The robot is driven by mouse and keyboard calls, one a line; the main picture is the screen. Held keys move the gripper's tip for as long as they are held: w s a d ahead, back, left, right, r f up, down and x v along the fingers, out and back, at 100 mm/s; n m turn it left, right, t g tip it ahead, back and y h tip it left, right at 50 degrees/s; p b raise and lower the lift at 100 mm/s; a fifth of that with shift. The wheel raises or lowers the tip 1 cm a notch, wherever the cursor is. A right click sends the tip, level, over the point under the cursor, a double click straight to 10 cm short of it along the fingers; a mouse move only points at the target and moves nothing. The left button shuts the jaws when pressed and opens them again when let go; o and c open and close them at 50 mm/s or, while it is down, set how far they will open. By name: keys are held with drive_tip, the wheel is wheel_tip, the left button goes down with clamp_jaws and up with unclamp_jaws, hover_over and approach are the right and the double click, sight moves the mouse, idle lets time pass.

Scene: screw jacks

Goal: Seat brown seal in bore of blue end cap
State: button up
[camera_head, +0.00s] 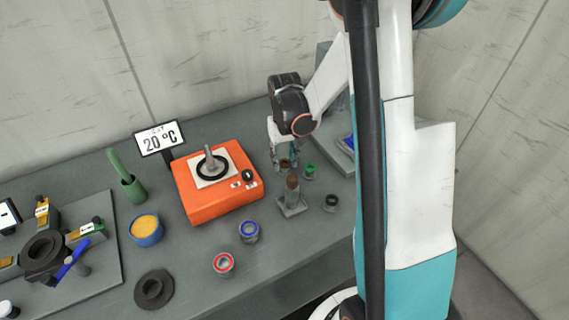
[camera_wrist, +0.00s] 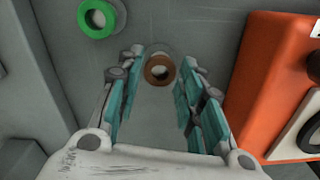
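The brown seal (camera_wrist: 160,70) is a small ring with a light center, seen in the wrist view between and just beyond my fingertips. In the head view the brown seal (camera_head: 285,163) shows under my gripper, partly covered by the fingers. My gripper (camera_head: 284,154) points down over it. In the wrist view my gripper (camera_wrist: 162,62) is open, with a gap between each teal finger pad and the seal. The blue end cap (camera_head: 249,232) is a short grey cylinder with a blue ring on top, on the table left of and nearer than my gripper.
A green-ringed part (camera_head: 310,171) stands close to my gripper, right of it. A brown-topped post (camera_head: 292,194) stands in front. A red-ringed part (camera_head: 223,263) and a black-topped part (camera_head: 331,202) stand nearby. An orange heater box (camera_head: 190,207) is to the left.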

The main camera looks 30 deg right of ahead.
sight(285, 162)
drive_tip(key=shift+c, duration=0.7)
wheel_tip(285, 162, up, 20)
drive_tip(key=p, duration=0.5)
